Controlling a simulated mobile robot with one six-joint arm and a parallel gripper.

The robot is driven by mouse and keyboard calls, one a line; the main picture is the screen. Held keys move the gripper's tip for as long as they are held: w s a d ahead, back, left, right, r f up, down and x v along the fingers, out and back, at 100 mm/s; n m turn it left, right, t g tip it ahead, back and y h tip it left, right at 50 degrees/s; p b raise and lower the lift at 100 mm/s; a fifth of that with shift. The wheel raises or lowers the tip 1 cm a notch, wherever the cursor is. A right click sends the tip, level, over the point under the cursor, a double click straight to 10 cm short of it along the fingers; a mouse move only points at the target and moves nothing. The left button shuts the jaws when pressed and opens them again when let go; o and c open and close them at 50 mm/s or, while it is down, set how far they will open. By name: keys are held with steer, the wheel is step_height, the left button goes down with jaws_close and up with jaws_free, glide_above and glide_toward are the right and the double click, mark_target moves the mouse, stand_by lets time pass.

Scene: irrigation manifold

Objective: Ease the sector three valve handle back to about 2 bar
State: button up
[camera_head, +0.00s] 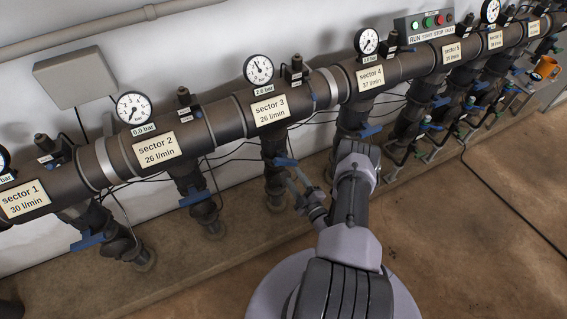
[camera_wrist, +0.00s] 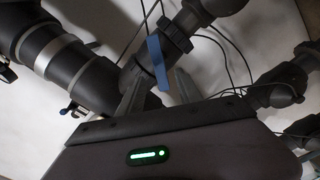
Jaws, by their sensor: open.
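The sector three valve handle (camera_head: 284,162) is a blue lever on the dark drop pipe below the "sector 3, 26 l/min" label (camera_head: 270,110). My gripper (camera_head: 292,182) is open just below and in front of the handle. In the wrist view the blue handle (camera_wrist: 157,62) stands at the tips of my grey fingers (camera_wrist: 143,88). I cannot tell whether they touch it.
The sector 2 valve handle (camera_head: 196,194) is to the left and the sector 4 handle (camera_head: 370,131) to the right. Thin dark cables run behind the pipes. The floor in front is open.

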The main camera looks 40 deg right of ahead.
mark_target(286, 165)
steer(key=b+x, duration=0.2)
steer(key=x, duration=0.5)
steer(key=shift+w+d+f, duration=0.1)
steer(key=shift+w, duration=0.2)
steer(key=shift+w+d+b, duration=0.15)
steer(key=shift+w+b, duration=0.15)
steer(key=shift+w, duration=0.2)
jaws_close()
